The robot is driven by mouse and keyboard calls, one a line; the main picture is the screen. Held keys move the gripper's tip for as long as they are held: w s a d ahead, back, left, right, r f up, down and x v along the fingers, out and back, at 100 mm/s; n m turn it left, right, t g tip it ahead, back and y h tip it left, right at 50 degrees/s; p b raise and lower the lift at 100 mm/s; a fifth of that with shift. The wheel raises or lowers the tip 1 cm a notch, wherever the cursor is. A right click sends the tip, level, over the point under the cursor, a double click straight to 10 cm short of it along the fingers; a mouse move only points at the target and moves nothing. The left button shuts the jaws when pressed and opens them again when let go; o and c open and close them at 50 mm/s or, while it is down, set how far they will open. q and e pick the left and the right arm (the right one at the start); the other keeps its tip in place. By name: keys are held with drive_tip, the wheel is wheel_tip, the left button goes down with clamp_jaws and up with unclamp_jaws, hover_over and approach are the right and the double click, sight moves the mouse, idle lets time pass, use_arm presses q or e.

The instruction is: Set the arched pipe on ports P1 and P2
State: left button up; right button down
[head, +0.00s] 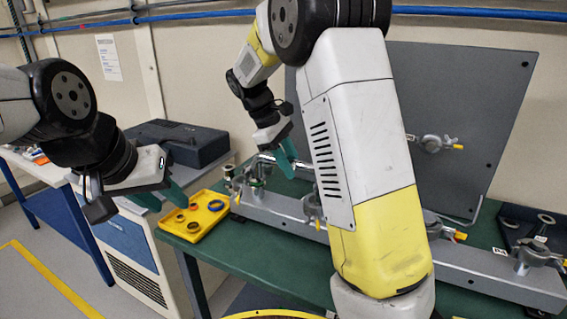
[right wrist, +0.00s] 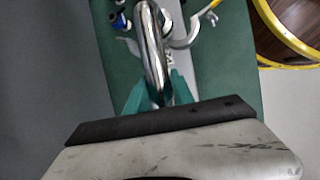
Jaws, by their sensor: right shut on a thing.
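The arched pipe is a shiny chrome tube, seen large in the right wrist view (right wrist: 153,50) and small in the head view (head: 264,159). My right gripper (head: 287,160) is shut on it; in the right wrist view its teal fingers sit on both sides of the tube. The pipe is over the left end of the grey rail (head: 275,212), close to the fittings (head: 238,184) there. I cannot tell whether it touches them, or which ports are P1 and P2. My left gripper (head: 160,197) is open and empty, left of the yellow tray.
The yellow tray (head: 192,237) holds several coloured rings. Clamps stand along the rail, one at its right end (head: 541,256). A grey panel (head: 480,90) with a clamp stands behind. A black case (head: 180,142) is at left. My right arm hides the rail's middle.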

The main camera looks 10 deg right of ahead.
drive_tip(key=c, duration=1)
unclamp_jaws()
drive_tip(key=v, duration=0.6)
drive_tip(key=shift+w+a+r, duration=0.15)
drive_tip(key=shift+a+r, duration=0.1)
drive_tip(key=shift+r, duration=0.1)
drive_tip(key=shift+a+r, duration=0.1)
drive_tip(key=shift+r, duration=0.2)
drive_tip(key=shift+s+d+r, duration=0.2)
drive_tip(key=shift+s+r, duration=0.05)
drive_tip(key=s+d+m+t+y, duration=0.2)
drive_tip(key=s+m, duration=0.1)
drive_tip(key=s, duration=0.4)
drive_tip(key=s+d+m+t+y, duration=0.2)
drive_tip(key=s+m, duration=0.1)
drive_tip(key=s, duration=0.4)
drive_tip(key=s+d+m+t+y, duration=0.1)
drive_tip(key=s+m+t+y, duration=0.1)
drive_tip(key=s, duration=0.6)
drive_tip(key=shift+s+d+f+m+t+y, duration=0.1)
drive_tip(key=shift+d+f+m+t+y, duration=0.15)
drive_tip(key=shift+m, duration=0.3)
drive_tip(key=shift+d+f+m+t+y, duration=0.15)
drive_tip(key=shift+m+y, duration=0.2)
drive_tip(key=shift+m, duration=0.2)
